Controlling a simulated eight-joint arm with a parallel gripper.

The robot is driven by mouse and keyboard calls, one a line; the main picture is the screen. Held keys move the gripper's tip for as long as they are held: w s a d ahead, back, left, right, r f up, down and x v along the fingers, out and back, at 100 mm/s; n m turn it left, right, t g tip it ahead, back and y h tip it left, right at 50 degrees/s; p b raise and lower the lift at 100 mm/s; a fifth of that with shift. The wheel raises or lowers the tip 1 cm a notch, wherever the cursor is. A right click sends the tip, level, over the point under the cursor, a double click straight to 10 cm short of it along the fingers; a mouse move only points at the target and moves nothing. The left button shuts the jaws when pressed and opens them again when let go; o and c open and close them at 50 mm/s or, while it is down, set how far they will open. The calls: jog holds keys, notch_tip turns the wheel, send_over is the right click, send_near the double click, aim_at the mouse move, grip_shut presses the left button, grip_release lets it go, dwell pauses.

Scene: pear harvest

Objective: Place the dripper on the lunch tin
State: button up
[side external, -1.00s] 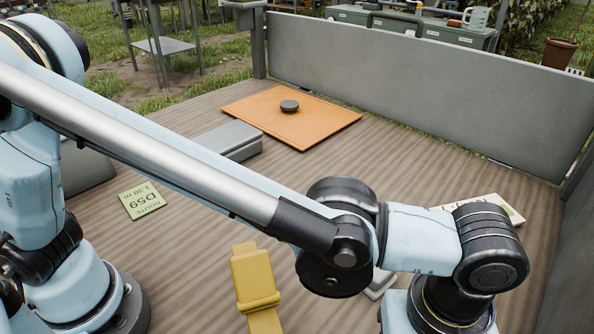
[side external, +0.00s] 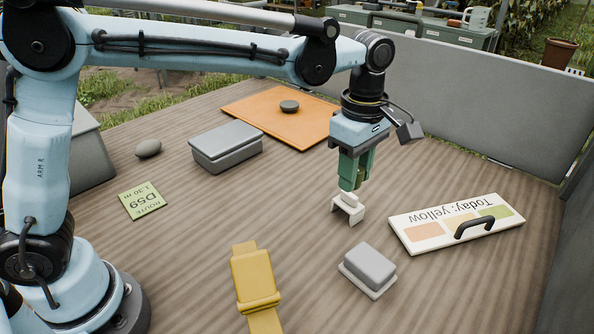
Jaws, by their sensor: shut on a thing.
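My gripper (side external: 350,189), with green fingers, points down at the right of centre in the side external view. It is shut on the top of a small white piece with two legs, which I take to be the dripper (side external: 347,211). The dripper is upright, at or just above the wooden deck; I cannot tell whether it touches. A grey lidded box, which looks like the lunch tin (side external: 226,150), sits left of centre, clear of the gripper. Its flat top is bare.
A grey block on a white base (side external: 368,268) lies in front of the gripper. A "Today: yellow" board (side external: 425,237) with a black handle is at right. A yellow strap (side external: 254,280), green card (side external: 142,199), grey stone (side external: 148,148) and orange mat (side external: 245,107) lie around. Grey walls (side external: 460,135) edge the deck.

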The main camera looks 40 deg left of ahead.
jog(key=w+a+r+n, duration=0.1)
jog(key=w+a+n, duration=0.15)
jog(key=a, duration=0.65)
jog(key=w+a+r+n, duration=0.1)
jog(key=a+n, duration=0.2)
jog(key=a, duration=0.5)
jog(key=n, duration=0.4)
send_over(226, 135)
notch_tip(226, 135, down, 5)
jog(key=shift+d+f, duration=0.1)
jog(key=shift+d, duration=0.05)
jog(key=shift+a+f, duration=0.2)
jog(key=shift+f, duration=1.9)
jog(key=shift+f, duration=0.15)
jog(key=o, duration=1)
